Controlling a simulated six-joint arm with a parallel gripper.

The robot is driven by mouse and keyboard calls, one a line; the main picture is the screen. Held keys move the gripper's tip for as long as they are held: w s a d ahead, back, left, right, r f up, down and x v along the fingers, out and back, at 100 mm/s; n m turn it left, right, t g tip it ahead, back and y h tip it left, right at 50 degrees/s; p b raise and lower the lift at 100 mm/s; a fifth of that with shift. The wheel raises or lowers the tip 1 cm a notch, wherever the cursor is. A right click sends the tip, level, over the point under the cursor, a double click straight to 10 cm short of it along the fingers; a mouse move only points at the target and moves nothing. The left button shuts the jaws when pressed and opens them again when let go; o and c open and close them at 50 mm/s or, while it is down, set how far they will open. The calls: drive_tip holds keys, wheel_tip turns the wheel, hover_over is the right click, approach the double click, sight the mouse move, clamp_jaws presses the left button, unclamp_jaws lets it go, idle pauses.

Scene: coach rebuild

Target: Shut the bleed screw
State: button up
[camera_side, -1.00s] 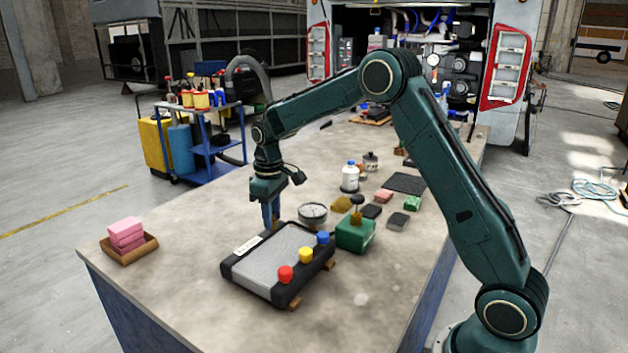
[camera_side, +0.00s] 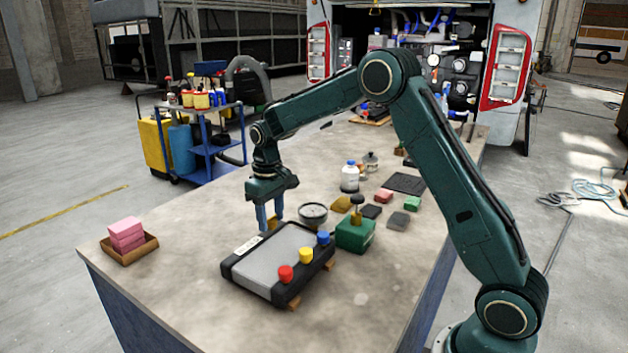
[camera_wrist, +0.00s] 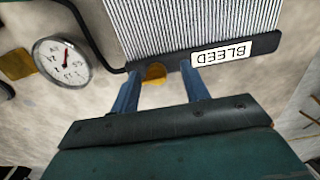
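The bleed screw (camera_wrist: 154,72) is a small brass-coloured piece at the edge of the radiator (camera_wrist: 170,25), near the white BLEED label (camera_wrist: 221,54), which reads upside down in the wrist view. My gripper (camera_wrist: 161,74) is open. Its two blue fingers stand apart, one on each side of the screw, with gaps visible between them and it. In the side view my gripper (camera_side: 270,224) points down at the far edge of the radiator (camera_side: 270,260). The screw is mostly hidden there behind the fingers and the frame.
A round gauge (camera_side: 313,213) joins the radiator by a dark hose (camera_wrist: 92,38). A green container (camera_side: 355,235) stands right. A tray of pink sponges (camera_side: 140,250) sits left, with clear bench between.

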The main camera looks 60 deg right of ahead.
sight(271, 218)
drive_tip(key=shift+d, duration=0.15)
drive_tip(key=shift+r, duration=0.1)
drive_tip(key=shift+r, duration=0.45)
wheel_tip(271, 218, up, 13)
idle(0.4)
drive_tip(key=shift+f, duration=0.1)
